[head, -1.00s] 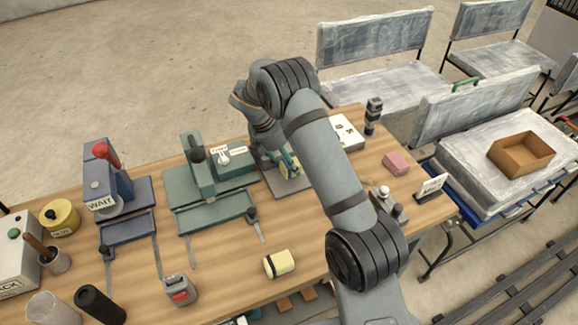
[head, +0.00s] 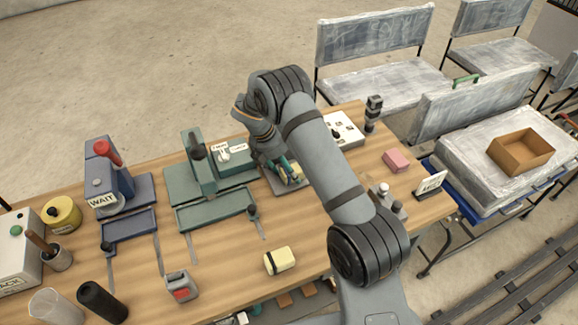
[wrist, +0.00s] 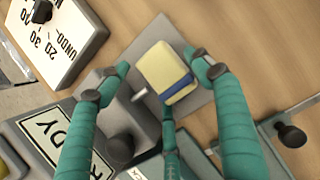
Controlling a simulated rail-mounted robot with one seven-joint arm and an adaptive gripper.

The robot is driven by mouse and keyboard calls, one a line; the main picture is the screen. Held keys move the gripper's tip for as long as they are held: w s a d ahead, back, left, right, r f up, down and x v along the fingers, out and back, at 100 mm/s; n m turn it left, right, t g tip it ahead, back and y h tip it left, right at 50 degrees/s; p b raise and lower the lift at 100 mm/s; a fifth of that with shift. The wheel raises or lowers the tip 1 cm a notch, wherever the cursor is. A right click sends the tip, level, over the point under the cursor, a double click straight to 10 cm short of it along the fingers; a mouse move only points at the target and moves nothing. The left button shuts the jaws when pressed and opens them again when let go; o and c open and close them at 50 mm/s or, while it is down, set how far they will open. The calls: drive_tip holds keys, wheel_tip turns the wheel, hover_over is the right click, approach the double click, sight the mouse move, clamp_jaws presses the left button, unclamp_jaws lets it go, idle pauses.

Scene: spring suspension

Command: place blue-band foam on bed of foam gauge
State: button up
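The blue-band foam (wrist: 166,72) is a pale yellow block with a blue band near one end. In the wrist view it is over a grey plate (wrist: 198,107), beside a grey block with a dark knob (wrist: 120,148); I take this to be the foam gauge. Whether the foam lies flat on the bed is unclear. My gripper (wrist: 160,66) has green fingers spread on both sides of the foam, with visible gaps. In the head view my gripper (head: 284,172) is low over the grey plate (head: 284,189), and the foam is mostly hidden.
A white dial panel (head: 342,130) stands close behind the gauge, and a green press (head: 200,175) to its left. Another yellow block with a dark band (head: 279,261) lies at the front. A pink block (head: 396,160) lies at the right. The wood between is clear.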

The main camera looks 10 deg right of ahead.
drive_tip(key=shift+o, duration=0.6)
drive_tip(key=shift+r, duration=0.2)
drive_tip(key=b+v, duration=0.1)
drive_tip(key=v, duration=1.1)
drive_tip(key=shift+c, duration=0.9)
